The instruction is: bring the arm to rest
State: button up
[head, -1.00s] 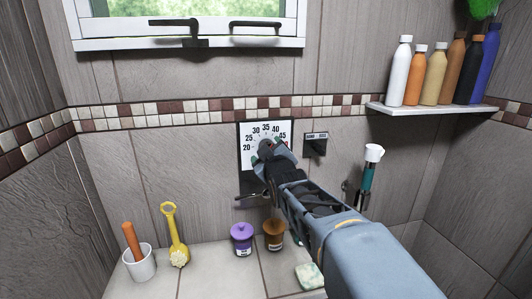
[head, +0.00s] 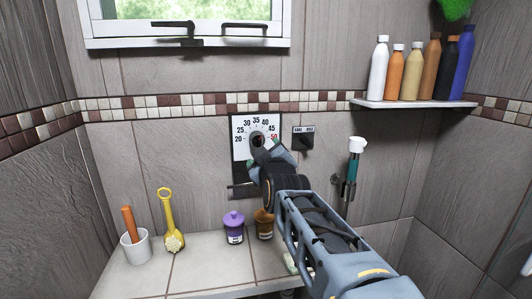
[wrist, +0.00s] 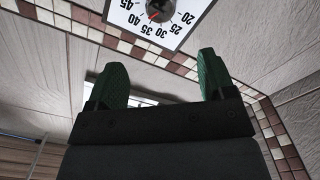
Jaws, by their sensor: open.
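My gripper (wrist: 158,88) is open in the wrist view, its two green fingertips wide apart with nothing between them. In the head view my gripper (head: 268,152) is in front of the lower part of the dial plate (head: 241,124) on the tiled wall, and my arm hides part of it. The plate is white with black numbers and a red 50. In the wrist view the dial plate (wrist: 176,18) appears upside down beyond the fingertips, with a dark knob and a red mark at its centre. The gripper appears apart from the plate.
A small dark switch plate (head: 303,137) and a teal-and-white shower handle (head: 352,165) are on the wall to the right. A shelf (head: 412,104) holds several bottles. Below stand a purple jar (head: 234,227), brown jar (head: 263,223), yellow brush (head: 169,220) and white cup (head: 137,249).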

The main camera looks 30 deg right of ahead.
dwell(0.3)
notch_tip(320, 180, down, 9)
jog(key=s+a+m+g+y, duration=0.1)
jog(key=s+m+g+y, duration=0.1)
jog(key=m+g, duration=0.15)
jog(key=s+a+f+g+y+p, duration=0.3)
jog(key=s+a+f+g+p, duration=0.5)
jog(key=s+a+f+g, duration=0.2)
jog(key=s+a, duration=0.2)
jog(key=s, duration=0.1)
jog(key=shift+s+y+p, duration=0.3)
jog(key=shift+s+y, duration=0.1)
jog(key=shift+m, duration=0.25)
jog(key=shift+r, duration=0.45)
